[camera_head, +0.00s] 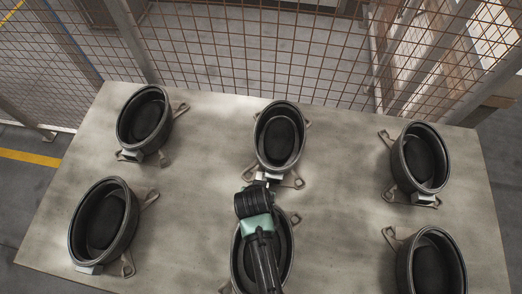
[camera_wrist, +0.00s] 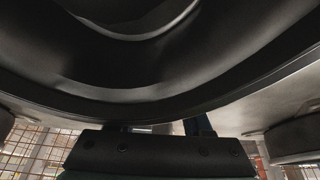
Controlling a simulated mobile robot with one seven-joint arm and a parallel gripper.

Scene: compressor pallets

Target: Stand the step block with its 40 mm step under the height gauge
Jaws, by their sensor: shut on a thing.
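No step block or height gauge can be made out in either view. My gripper (camera_head: 264,179) reaches over the front middle black round housing (camera_head: 286,262) to the near edge of the back middle housing (camera_head: 279,138). It is shut there on a small light metal part (camera_head: 272,176) at that edge. The fingertips are small and partly hidden by my wrist. In the wrist view a large dark curved housing (camera_wrist: 150,75) fills the top, close to the dark gripper body (camera_wrist: 160,152). The contact is hidden there.
Similar housings with metal feet stand at back left (camera_head: 144,119), front left (camera_head: 103,222), back right (camera_head: 420,158) and front right (camera_head: 432,264) on a grey table (camera_head: 190,225). Bare table lies between them. A wire mesh fence (camera_head: 260,50) runs behind the table.

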